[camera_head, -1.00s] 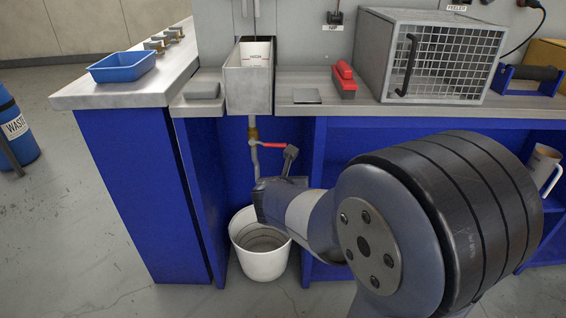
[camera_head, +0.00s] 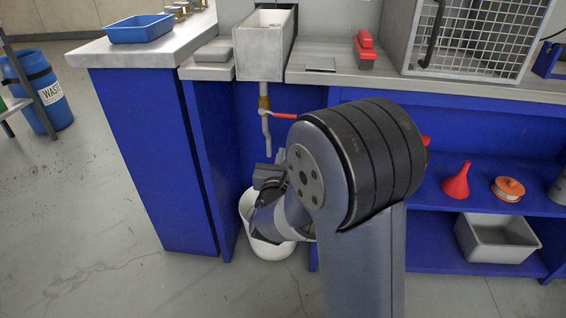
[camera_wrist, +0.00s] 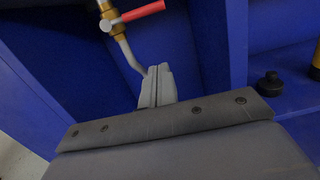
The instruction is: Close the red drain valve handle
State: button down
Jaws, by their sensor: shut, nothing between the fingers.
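The red drain valve handle (camera_head: 285,115) sticks out sideways to the right from the brass valve (camera_head: 264,103), across the vertical drain pipe (camera_head: 267,140). In the wrist view the red handle (camera_wrist: 143,10) is at the top edge, beside the brass body (camera_wrist: 107,14). My gripper (camera_wrist: 158,72) is shut and empty, with its fingertips below the handle and apart from it. The bent lower pipe end (camera_wrist: 133,60) shows just left of the fingertips; I cannot tell whether they touch. In the head view my arm hides part of the gripper.
A white bucket (camera_head: 248,206) stands on the floor under the pipe, partly behind my arm. A grey trough (camera_head: 264,58) sits above the valve. Blue cabinet panels (camera_head: 211,160) flank the recess. A red funnel (camera_head: 456,181) and a grey bin (camera_head: 497,238) are on shelves to the right.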

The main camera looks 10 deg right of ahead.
aim_at(278, 114)
jog(key=w+d+r+b, duration=0.1)
jog(key=w+d+r, duration=0.1)
jog(key=w+r, duration=0.2)
jog(key=shift+w, duration=1)
jog(key=shift+r, duration=0.15)
